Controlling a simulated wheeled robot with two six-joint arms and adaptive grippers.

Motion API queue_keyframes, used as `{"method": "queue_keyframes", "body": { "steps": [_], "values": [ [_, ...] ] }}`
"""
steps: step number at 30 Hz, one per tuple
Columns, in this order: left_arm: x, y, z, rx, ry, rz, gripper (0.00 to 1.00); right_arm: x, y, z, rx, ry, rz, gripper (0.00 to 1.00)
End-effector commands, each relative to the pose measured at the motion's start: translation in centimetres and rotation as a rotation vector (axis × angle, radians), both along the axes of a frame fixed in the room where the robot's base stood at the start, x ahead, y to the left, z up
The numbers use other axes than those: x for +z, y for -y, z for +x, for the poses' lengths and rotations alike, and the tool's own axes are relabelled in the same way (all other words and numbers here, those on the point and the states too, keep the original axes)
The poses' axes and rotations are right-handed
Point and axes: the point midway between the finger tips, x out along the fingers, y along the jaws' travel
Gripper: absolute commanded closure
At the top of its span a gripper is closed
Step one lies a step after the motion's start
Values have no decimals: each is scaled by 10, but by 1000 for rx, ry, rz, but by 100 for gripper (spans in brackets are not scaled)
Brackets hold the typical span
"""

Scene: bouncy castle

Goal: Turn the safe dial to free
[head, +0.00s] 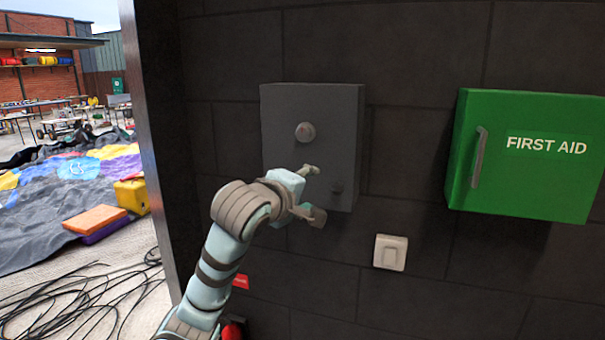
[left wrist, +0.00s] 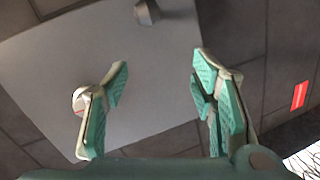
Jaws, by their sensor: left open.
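A grey safe box (head: 350,115) is fixed to the dark block wall. A round light dial (head: 305,131) with a small reddish mark sits on its upper middle, and a smaller dark knob (head: 337,186) sits at its lower right. My left gripper (head: 313,192) is open in front of the box's lower part, below the dial. In the left wrist view, my left gripper (left wrist: 160,80) has nothing between its fingers. The dial (left wrist: 78,101) shows just outside the left finger, partly hidden by it, and the dark knob (left wrist: 147,12) is at the top. My right gripper is not in view.
A green first aid cabinet (head: 530,185) hangs on the right, with a white switch (head: 390,252) below and left of it. A red tag (head: 241,282) is low on the wall. Black cables (head: 85,300) lie on the floor at the left, beyond the wall's edge.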

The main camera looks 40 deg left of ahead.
Motion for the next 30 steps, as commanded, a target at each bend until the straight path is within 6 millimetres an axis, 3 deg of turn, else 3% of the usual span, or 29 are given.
{"method": "queue_keyframes", "body": {
  "steps": [1, 3, 5, 7, 11, 21, 25, 30],
  "values": [
    [39, 3, -30, 30, 107, -46, 48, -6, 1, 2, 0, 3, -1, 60],
    [73, 7, -67, 69, 216, -116, 48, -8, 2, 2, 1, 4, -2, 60],
    [88, 8, -87, 88, 274, -157, 48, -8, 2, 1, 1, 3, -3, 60],
    [94, 8, -93, 99, 302, -183, 48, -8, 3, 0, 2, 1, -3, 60],
    [94, 2, -72, 99, 300, -192, 48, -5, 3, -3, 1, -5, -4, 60],
    [94, -29, 17, 100, 299, -190, 48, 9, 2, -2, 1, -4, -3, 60],
    [95, -36, 34, 99, 303, -188, 48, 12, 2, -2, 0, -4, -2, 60],
    [94, -38, 40, 99, 303, -185, 48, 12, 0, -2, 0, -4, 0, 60]
  ]
}}
